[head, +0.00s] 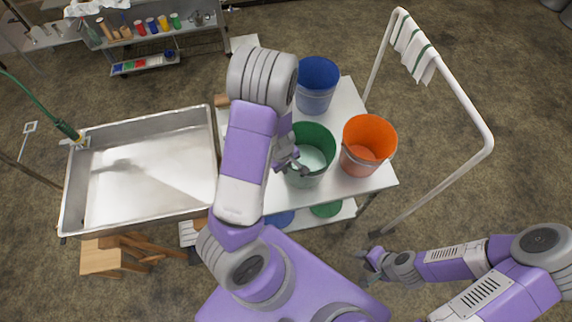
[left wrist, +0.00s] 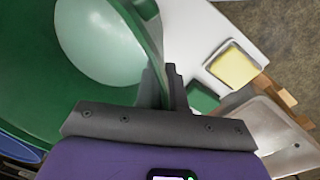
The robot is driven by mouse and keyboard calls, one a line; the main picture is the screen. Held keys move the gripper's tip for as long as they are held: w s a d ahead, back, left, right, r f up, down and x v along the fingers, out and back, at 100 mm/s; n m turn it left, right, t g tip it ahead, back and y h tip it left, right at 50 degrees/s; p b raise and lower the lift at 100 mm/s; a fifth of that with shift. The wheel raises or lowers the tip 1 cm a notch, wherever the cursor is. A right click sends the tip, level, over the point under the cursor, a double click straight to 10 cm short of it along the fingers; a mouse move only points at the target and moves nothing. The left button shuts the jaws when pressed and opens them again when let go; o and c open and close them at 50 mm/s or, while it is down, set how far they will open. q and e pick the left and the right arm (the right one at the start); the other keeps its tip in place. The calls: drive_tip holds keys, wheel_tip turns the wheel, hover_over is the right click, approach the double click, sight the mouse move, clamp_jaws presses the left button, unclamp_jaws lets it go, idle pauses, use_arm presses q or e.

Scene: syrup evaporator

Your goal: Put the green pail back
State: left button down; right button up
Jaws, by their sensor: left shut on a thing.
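The green pail (head: 318,136) is upright over the white table (head: 346,100), between the blue and orange pails, with a pale round surface inside. I cannot tell whether its base touches the tabletop. My left gripper (head: 290,158) is at the pail's left side in the head view. In the left wrist view its fingers (left wrist: 160,86) are shut on the rim of the green pail (left wrist: 30,75). My arm hides part of the table's left side. My right gripper (head: 368,263) is empty, its fingers apart, off the table's front right corner.
The blue pail (head: 316,84) stands behind and the orange pail (head: 367,143) to the right, close by. A steel pan (head: 150,175) is at left. A white rail frame (head: 455,85) with a towel (head: 413,48) stands at right. A yellow sponge (left wrist: 233,67) lies in a tray.

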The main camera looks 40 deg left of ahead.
use_arm(q)
drive_tip(key=shift+w+f+b, duration=0.15)
drive_tip(key=shift+f+b, duration=0.75)
drive_tip(key=shift+f, duration=0.85)
drive_tip(key=shift+f, duration=0.15)
drive_tip(key=c, duration=1.2)
unclamp_jaws()
drive_tip(key=shift+c, duration=0.2)
wheel_tip(320, 180, up, 12)
drive_tip(key=s+p, duration=0.1)
drive_tip(key=p, duration=0.5)
drive_tip(key=shift+s+a+p, duration=0.15)
drive_tip(key=shift+s+p, duration=0.1)
drive_tip(key=shift+p, duration=0.1)
